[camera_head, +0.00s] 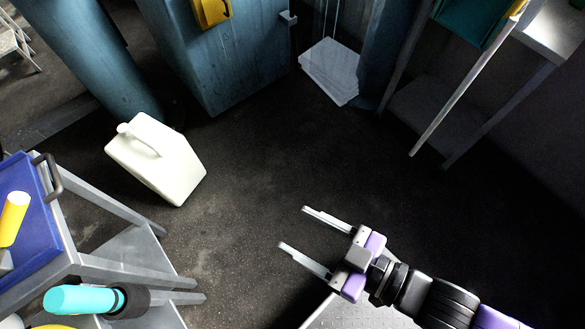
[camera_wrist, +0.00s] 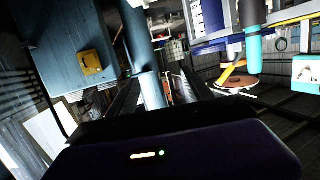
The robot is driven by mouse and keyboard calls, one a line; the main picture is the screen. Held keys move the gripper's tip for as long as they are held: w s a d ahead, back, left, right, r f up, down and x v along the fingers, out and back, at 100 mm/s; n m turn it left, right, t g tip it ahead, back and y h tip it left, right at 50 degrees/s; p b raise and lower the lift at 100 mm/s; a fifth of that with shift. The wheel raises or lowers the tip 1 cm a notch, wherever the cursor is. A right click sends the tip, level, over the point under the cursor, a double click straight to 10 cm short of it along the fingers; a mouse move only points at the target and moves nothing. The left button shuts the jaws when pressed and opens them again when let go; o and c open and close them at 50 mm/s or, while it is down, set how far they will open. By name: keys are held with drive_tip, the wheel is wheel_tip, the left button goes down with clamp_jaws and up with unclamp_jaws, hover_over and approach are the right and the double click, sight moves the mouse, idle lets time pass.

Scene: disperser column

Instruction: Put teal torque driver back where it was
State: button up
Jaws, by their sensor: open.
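The teal torque driver (camera_head: 82,299), a teal cylinder with a black end, is at the lower left in the head view, over the lower shelf of a grey cart (camera_head: 125,262). I cannot tell exactly what it rests on. A teal cylinder that looks like the same driver (camera_wrist: 254,52) shows at the upper right in the wrist view. My gripper (camera_head: 293,227) is open and empty, with its two fingers apart over the dark floor. It is well to the right of the driver, with the cart's edge between them.
A blue tray (camera_head: 35,262) on the cart holds a yellow cylinder (camera_head: 14,218). A white jug (camera_head: 155,160) stands on the floor behind the cart. A blue cabinet (camera_head: 225,60) and a grey table frame (camera_head: 480,135) stand farther back. The floor (camera_head: 270,150) between is clear.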

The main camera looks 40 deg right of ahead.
drive_tip(key=s+d+r+m+h, duration=0.2)
drive_tip(key=s+d+r+h, duration=0.1)
drive_tip(key=s+d, duration=0.3)
drive_tip(key=shift+s+d+m+h, duration=0.2)
drive_tip(key=shift+d+m+h, duration=0.15)
drive_tip(key=shift+d, duration=0.2)
drive_tip(key=shift+r+p, duration=1)
drive_tip(key=shift+p, duration=0.05)
